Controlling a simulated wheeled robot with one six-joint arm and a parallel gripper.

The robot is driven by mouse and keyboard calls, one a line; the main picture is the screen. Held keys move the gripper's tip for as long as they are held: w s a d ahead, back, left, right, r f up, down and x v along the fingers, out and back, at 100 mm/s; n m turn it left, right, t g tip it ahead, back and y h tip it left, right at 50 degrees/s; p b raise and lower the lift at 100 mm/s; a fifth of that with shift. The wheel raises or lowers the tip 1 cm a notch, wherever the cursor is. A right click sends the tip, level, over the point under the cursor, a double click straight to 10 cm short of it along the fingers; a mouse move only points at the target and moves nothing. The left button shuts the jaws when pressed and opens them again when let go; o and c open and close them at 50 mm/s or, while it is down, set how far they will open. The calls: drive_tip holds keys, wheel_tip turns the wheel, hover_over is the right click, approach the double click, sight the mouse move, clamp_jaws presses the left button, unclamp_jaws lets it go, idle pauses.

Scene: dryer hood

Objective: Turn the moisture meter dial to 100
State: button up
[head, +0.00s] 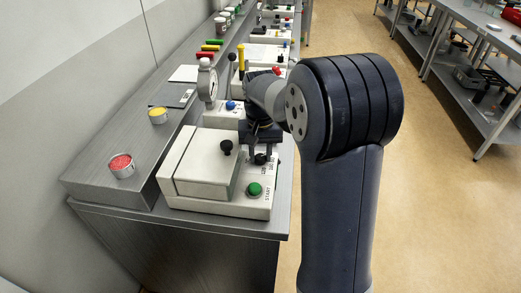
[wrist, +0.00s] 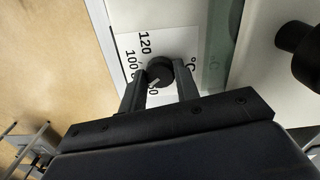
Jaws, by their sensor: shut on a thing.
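The dial (wrist: 160,70) is a round black knob with a white pointer line, on a white scale plate (wrist: 128,45) marked with 120, 100 and a partly hidden 80, plus a °C sign. Its pointer slants to the lower left in the wrist view, near the 80 and 100 marks; the exact reading is hard to tell. My gripper (wrist: 160,84) is shut on the dial, one finger on each side. In the head view my gripper (head: 261,154) reaches down to the dial (head: 261,158) on the right side of the white moisture meter (head: 215,203).
The meter has a lid with a black knob (head: 226,147) and a green START button (head: 254,189) close to my gripper. A gauge (head: 207,82) stands behind.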

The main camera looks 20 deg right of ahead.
sight(260, 156)
drive_tip(key=m+p, duration=0.1)
drive_tip(key=m, duration=0.4)
drive_tip(key=shift+r+m, duration=0.1)
drive_tip(key=shift+m, duration=0.2)
drive_tip(key=m+p, duration=0.1)
drive_tip(key=m, duration=0.4)
drive_tip(key=shift+m, duration=0.4)
drive_tip(key=o, duration=1)
wheel_tip(260, 156, up, 11)
drive_tip(key=shift+f, duration=0.2)
